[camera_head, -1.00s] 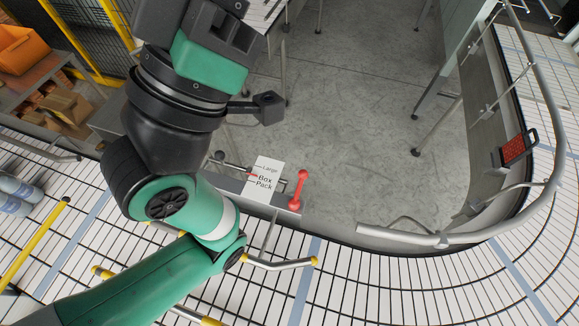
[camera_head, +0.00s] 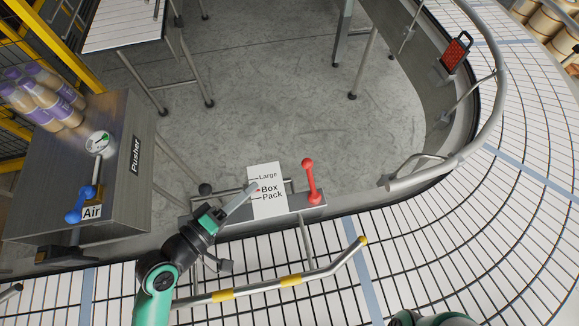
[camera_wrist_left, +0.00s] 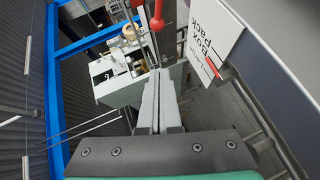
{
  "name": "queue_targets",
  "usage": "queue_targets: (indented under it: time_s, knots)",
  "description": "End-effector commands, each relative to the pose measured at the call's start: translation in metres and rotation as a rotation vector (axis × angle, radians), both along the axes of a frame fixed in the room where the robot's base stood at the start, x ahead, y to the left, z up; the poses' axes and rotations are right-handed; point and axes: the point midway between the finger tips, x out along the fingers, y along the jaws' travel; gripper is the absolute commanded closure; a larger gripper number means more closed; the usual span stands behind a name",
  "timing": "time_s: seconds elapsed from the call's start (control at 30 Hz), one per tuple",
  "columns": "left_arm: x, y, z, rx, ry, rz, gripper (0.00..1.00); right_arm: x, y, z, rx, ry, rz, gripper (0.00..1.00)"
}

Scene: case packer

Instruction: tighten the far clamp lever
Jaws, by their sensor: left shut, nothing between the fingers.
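A red clamp lever (camera_head: 311,182) stands at the right end of a grey bracket (camera_head: 285,210) on the conveyor's inner edge. A white sign reading Large, Box, Pack (camera_head: 265,177) stands to its left, with a small red pointer at its edge. My left gripper (camera_head: 252,189) is shut and empty, its tips at the sign's left edge in the head view; contact cannot be told. In the left wrist view the shut fingers (camera_wrist_left: 158,84) point towards a red lever (camera_wrist_left: 158,16), with the sign (camera_wrist_left: 212,42) to the right. Which lever is the far one is unclear.
A grey Pusher cabinet (camera_head: 118,200) with a gauge, a blue-handled Air valve (camera_head: 79,204) and several bottles stands at left. A rail with yellow bands (camera_head: 290,280) crosses in front of the bracket. Open floor (camera_head: 270,95) lies behind. A red-faced device (camera_head: 456,52) is at upper right.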

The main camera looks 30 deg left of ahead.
Motion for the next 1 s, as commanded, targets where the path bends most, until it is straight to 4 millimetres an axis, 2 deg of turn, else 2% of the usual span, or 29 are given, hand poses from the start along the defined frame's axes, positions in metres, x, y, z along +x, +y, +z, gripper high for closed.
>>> queue_targets:
  time_s: [0.17,0.57,0.7,1.0]
  knots:
    - [0.017,-0.005,-0.002,0.001,0.000,-0.004,1.00,0.000,0.000,0.004,0.000,0.000,0.001,1.00]
    - [0.098,-0.022,-0.021,0.003,-0.003,-0.004,1.00,0.000,0.000,0.011,0.000,0.000,0.001,1.00]
    - [0.107,-0.043,-0.029,0.003,0.000,-0.007,1.00,0.000,0.000,0.018,0.000,0.000,0.001,1.00]
    - [0.114,-0.054,-0.036,0.003,-0.001,-0.002,1.00,0.000,0.000,0.019,0.000,0.000,0.001,1.00]
